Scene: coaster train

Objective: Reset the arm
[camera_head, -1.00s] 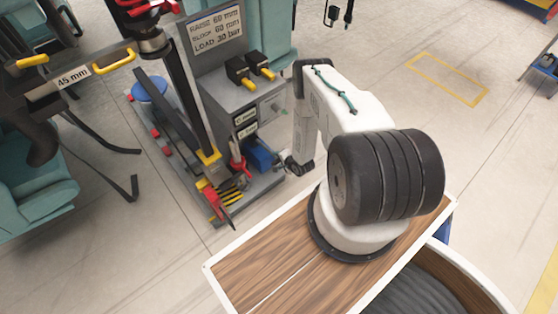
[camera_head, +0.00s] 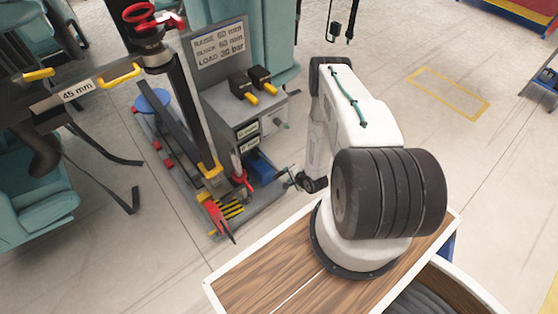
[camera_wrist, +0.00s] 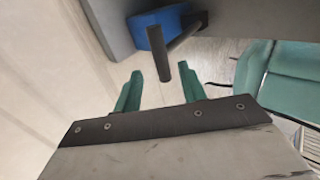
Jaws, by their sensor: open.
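My arm rises from the wooden deck in the head view, bends at its elbow and hangs down beside a grey service cart (camera_head: 215,95). My gripper (camera_head: 290,180) is low at the cart's right side, small in this view. In the wrist view my gripper (camera_wrist: 160,92) shows two teal fingers, spread apart. A dark round rod (camera_wrist: 161,65) points into the space between the fingertips, with visible gaps on both sides. A blue block (camera_wrist: 150,28) on a grey surface is just behind the rod. I see nothing clamped between the fingers.
The cart carries a sign (camera_head: 219,45), black-and-yellow handles (camera_head: 252,85), a tall dark post and a red-handled tool (camera_head: 217,215). Teal train seats (camera_head: 35,200) stand at left. The floor at right is open, with a yellow marked rectangle (camera_head: 470,110).

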